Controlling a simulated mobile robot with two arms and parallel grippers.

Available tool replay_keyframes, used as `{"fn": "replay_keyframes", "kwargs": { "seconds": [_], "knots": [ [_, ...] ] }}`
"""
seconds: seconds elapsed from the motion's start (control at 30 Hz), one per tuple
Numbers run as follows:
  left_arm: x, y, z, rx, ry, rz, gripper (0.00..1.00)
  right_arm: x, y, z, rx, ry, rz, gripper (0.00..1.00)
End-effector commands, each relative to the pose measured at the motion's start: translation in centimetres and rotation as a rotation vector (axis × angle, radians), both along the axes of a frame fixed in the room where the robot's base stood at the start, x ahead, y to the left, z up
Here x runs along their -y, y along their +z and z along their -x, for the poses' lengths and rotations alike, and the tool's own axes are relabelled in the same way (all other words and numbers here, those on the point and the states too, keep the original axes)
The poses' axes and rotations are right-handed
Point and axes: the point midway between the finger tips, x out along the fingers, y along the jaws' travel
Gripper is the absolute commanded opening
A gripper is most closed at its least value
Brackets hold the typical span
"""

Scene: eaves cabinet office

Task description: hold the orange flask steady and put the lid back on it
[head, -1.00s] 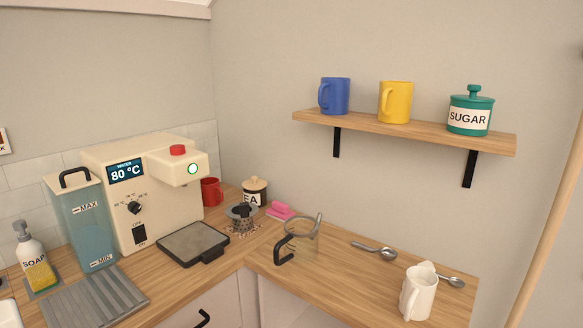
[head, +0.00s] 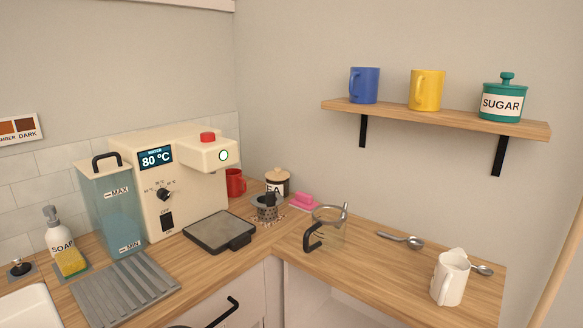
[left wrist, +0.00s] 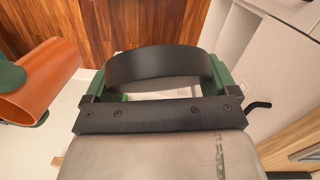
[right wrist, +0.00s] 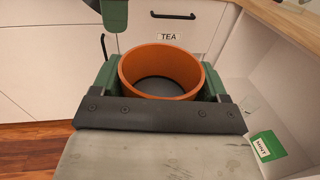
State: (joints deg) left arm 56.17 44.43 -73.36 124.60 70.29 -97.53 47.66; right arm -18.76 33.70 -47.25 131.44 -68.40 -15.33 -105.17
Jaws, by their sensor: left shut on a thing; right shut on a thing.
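The orange flask (right wrist: 160,58) is in my right gripper (right wrist: 160,76), whose green fingers close on both sides of it. Its round mouth is open, with a dark inside. In the left wrist view the flask (left wrist: 47,88) lies at the left edge, with a green finger of my right gripper on it. My left gripper (left wrist: 158,82) is shut on a black round piece that appears to be the lid (left wrist: 155,66). The lid is apart from the flask, off to its side. The head view shows neither gripper, flask nor lid.
Pale cabinet fronts with dark handles (right wrist: 173,15) stand behind the flask. An open compartment at right holds a green box (right wrist: 268,146). Above, the wooden counter (head: 400,285) carries a hot-water machine (head: 180,190), a glass jug (head: 328,228) and a white pitcher (head: 450,277).

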Motion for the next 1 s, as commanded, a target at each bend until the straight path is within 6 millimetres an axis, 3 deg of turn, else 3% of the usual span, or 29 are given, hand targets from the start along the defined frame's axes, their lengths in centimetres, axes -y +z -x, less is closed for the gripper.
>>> {"fn": "replay_keyframes", "kwargs": {
  "seconds": [0.27,0.37,0.5,0.7,0.83,1.0],
  "knots": [
    [-0.3,0.3,-0.1,0.0,0.03,0.0,0.48,0.8,0.5,-0.8,0.003,-0.044,0.0,0.0],
    [-0.9,1.0,-0.4,0.0,0.104,0.0,0.48,2.8,1.1,-2.7,0.003,-0.15,0.005,0.0],
    [-2.2,2.2,-0.9,-0.001,0.252,0.0,0.48,7.4,2.4,-5.8,0.001,-0.366,0.008,0.0],
    [-3.7,3.5,-1.4,-0.001,0.429,0.0,0.48,13.4,3.8,-8.4,0.003,-0.624,0.001,0.0],
    [-4.2,3.8,-1.6,0.0,0.484,0.001,0.48,15.3,4.2,-8.9,0.002,-0.703,-0.002,0.0],
    [-4.2,3.8,-1.6,0.0,0.496,0.001,0.48,15.7,4.2,-9.0,0.002,-0.719,-0.002,0.0]
  ]
}}
